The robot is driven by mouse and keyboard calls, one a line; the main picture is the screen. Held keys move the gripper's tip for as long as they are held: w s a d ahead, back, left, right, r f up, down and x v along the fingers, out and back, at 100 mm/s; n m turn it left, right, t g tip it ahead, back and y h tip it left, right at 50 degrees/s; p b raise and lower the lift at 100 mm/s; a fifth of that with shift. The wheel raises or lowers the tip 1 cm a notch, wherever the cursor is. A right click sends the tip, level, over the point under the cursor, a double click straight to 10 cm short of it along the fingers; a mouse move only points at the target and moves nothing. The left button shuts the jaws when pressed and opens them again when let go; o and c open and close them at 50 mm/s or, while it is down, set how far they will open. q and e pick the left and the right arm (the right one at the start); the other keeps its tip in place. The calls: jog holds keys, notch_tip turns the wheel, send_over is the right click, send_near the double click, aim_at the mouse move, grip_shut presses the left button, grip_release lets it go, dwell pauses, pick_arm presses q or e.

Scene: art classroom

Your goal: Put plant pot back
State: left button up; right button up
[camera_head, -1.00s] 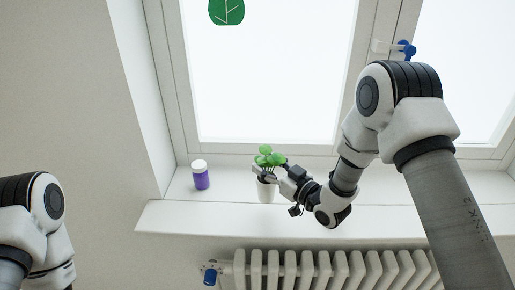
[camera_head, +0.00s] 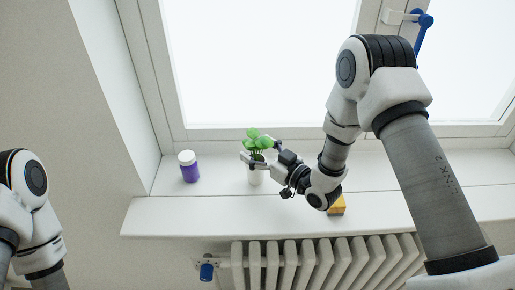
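A white plant pot (camera_head: 256,178) with a green leafy plant (camera_head: 254,137) stands upright on the white window sill, left of my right arm. My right gripper (camera_head: 253,153) is at the top of the pot, coming in from the right. Its fingers look spread apart, one in front of the pot's rim and one behind by the leaves. They hide the rim, and I cannot tell whether they touch the pot. My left arm shows at the left edge; its gripper is out of view.
A purple bottle with a white lid (camera_head: 189,167) stands left of the pot. A yellow object (camera_head: 337,206) lies on the sill, partly hidden by my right arm. The radiator (camera_head: 320,262) is below the sill. The window (camera_head: 260,60) rises behind.

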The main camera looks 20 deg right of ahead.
jog(key=shift+s+d+f, duration=0.1)
jog(key=shift+d+f, duration=0.05)
jog(key=shift+f, duration=0.05)
jog(key=b+v, duration=0.4)
jog(key=v, duration=0.7)
jog(key=shift+s+r, duration=0.2)
jog(key=shift+s, duration=0.05)
